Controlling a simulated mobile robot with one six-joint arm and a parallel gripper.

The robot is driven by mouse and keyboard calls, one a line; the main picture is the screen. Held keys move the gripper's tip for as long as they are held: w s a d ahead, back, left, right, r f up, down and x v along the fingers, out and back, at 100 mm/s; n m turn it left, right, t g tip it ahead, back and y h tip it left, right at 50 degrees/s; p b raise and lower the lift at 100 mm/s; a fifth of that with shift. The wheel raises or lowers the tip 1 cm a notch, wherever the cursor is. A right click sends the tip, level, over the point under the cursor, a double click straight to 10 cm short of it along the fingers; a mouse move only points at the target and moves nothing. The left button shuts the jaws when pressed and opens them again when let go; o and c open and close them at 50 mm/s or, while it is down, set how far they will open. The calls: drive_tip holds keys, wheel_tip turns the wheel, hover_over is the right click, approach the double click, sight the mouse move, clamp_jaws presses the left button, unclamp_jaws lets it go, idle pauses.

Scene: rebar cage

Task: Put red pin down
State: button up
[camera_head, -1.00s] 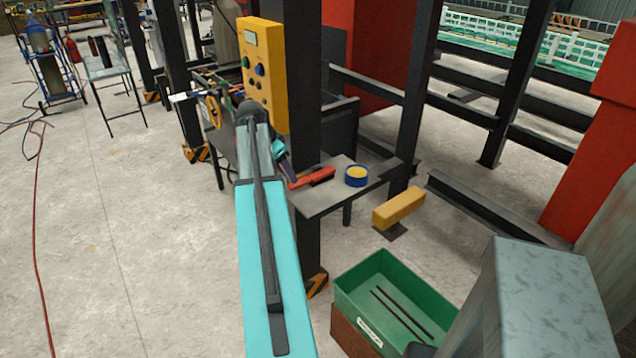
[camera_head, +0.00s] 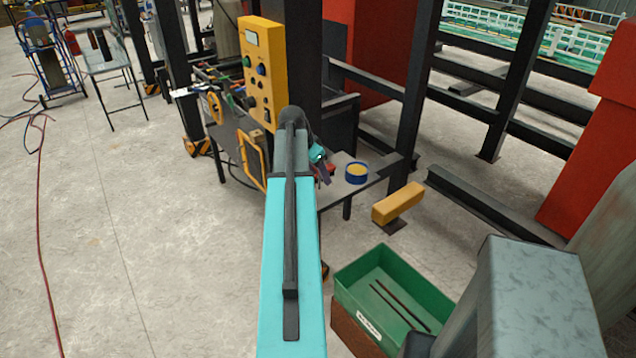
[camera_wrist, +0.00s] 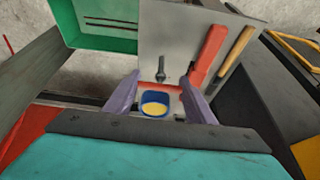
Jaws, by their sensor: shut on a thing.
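The red pin (camera_wrist: 160,90) shows in the wrist view as a short red bar between the two purple fingers of my gripper (camera_wrist: 160,82), which is shut on it. A dark bolt-like shape (camera_wrist: 162,71) shows just above it; I cannot tell whether it is part of the pin.
A blue round container with yellow inside (camera_head: 356,172) stands on the table. A red-handled tool (camera_wrist: 208,55) and a wooden handle (camera_wrist: 236,50) lie there too. A green bin (camera_head: 352,300) stands in front, a yellow control box (camera_head: 262,70) behind.

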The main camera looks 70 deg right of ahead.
sight(319, 178)
drive_tip(key=shift+f, duration=0.15)
drive_tip(key=shift+f+p, duration=0.85)
drive_tip(key=shift+f, duration=0.75)
drive_tip(key=shift+f, duration=0.15)
drive_tip(key=o, duration=1.1)
drive_tip(key=shift+r, duration=0.2)
drive_tip(key=b+v, duration=0.3)
drive_tip(key=v, duration=0.9)
drive_tip(key=shift+d, duration=0.1)
